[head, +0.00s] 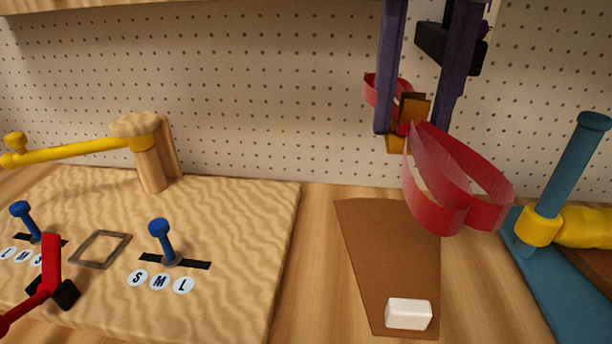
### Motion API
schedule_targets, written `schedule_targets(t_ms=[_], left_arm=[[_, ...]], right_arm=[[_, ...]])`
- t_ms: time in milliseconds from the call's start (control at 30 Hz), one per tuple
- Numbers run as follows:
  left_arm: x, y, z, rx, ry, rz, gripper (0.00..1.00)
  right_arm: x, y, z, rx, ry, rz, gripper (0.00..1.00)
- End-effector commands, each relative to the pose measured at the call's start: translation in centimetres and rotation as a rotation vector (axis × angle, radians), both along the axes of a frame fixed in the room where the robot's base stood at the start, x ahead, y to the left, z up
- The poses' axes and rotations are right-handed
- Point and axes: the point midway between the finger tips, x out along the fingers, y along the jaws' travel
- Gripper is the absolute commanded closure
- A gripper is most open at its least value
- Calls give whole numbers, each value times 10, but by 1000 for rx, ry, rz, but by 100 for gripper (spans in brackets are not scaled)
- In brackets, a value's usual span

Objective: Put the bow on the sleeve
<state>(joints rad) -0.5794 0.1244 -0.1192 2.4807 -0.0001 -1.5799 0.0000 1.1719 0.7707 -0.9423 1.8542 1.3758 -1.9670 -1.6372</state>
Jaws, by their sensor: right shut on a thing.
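The bow (450,185) has two wide red ribbon loops joined by a small golden-brown middle piece. My right gripper (412,125) comes down from the top with two purple fingers. It is shut on the bow's middle piece and holds the bow up in the air. The larger loop hangs to the right, and the other loop is partly hidden behind the left finger. A flat, tapered brown piece (375,255), which looks like the sleeve, lies on the table below and left of the bow. A white block (408,314) sits at its near end. My left gripper is not in view.
A wavy-grained wooden board (225,225) with blue levers (160,238), a yellow arm on a post (150,160) and a red lever (48,275) fills the left. A teal stand with a yellow clamp (538,228) is at right. A pegboard (250,90) closes the back.

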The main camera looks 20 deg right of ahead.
Motion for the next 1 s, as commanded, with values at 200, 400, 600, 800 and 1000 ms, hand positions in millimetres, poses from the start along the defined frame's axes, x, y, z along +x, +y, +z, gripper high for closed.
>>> schedule_targets(t_ms=[200, 400, 600, 800, 1000], left_arm=[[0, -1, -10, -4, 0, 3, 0], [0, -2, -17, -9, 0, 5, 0], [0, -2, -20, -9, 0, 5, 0], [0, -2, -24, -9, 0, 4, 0], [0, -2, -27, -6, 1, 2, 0]], right_arm=[[-2, -1, -62, -3, 7, 3, 100], [-2, 0, -118, -1, 5, 3, 100], [-1, 0, -145, -2, 1, 2, 100], [-2, 0, -171, -2, 4, 3, 100], [-1, 0, -190, -2, 1, 3, 100]])
